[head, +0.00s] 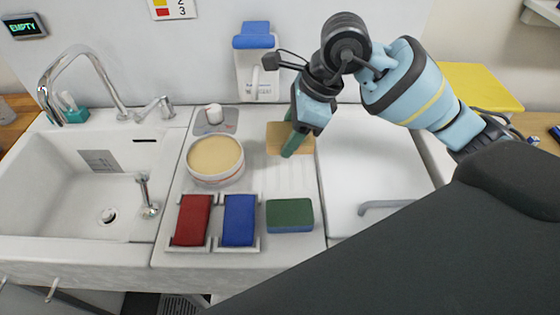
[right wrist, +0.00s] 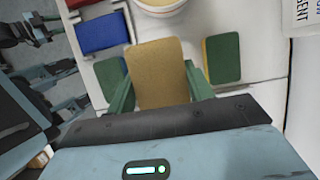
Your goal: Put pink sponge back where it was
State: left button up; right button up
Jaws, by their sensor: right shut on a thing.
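No pink-coloured sponge shows in either view. My right gripper (head: 292,142) is shut on a tan sponge (right wrist: 156,65), which sits between its green fingers in the right wrist view. In the head view the tan sponge (head: 278,138) shows partly behind a finger, over the back of the white counter. A red sponge (head: 192,219) and a blue sponge (head: 239,219) sit in white holders. A green sponge (head: 290,215) lies right of the blue one. Another green sponge with a yellow edge (right wrist: 222,57) shows in the right wrist view. A dark clawed part there may be my left gripper (right wrist: 38,32); its jaws are unclear.
A round tub with a tan top (head: 215,158) stands left of the right gripper. The sink (head: 85,240) with its tap is at the left. A white dispenser (head: 257,70) hangs on the back wall. My right arm covers the lower right.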

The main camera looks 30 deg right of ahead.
jog(key=shift+s+f, duration=0.1)
jog(key=shift+f, duration=0.05)
send_over(283, 177)
jog(key=d, duration=0.1)
jog(key=f, duration=0.5)
jog(key=shift+s+d, duration=0.1)
jog(key=shift+s, duration=0.3)
jog(key=shift+w+f, duration=0.1)
jog(key=shift+f, duration=2.3)
pick_arm(q)
jog(key=shift+s+f, duration=0.3)
jog(key=shift+s, duration=0.4)
pick_arm(e)
jog(key=shift+f, duration=0.15)
pick_arm(q)
jog(key=shift+s+f, duration=0.1)
pick_arm(e)
jog(key=o, duration=0.9)
